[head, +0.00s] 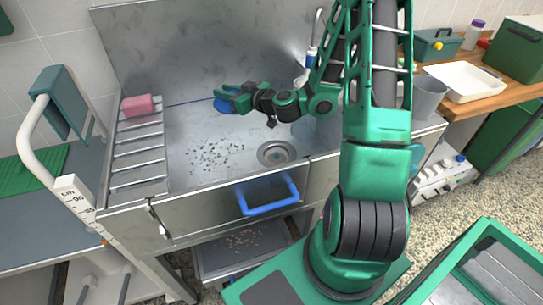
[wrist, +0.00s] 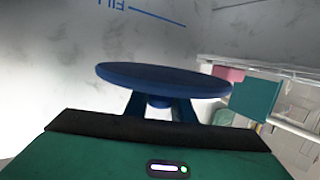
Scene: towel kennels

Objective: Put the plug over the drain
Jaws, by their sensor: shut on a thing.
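The plug is a flat dark-blue disc. In the wrist view the plug (wrist: 165,78) is held by a stub under it between the two fingers of my gripper (wrist: 160,108). In the head view the plug (head: 224,106) is partly hidden by my gripper (head: 228,97), which is raised near the back wall of the metal tub. The drain (head: 276,153) is a round metal fitting in the tub floor, open and uncovered, to the right of and nearer than my gripper.
Small dark bits (head: 215,158) are scattered on the tub floor left of the drain. A slatted rack (head: 138,162) with a pink block (head: 138,105) lines the left side. A blue handle (head: 268,195) is on the tub's front. A grey bucket (head: 428,97) stands to the right.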

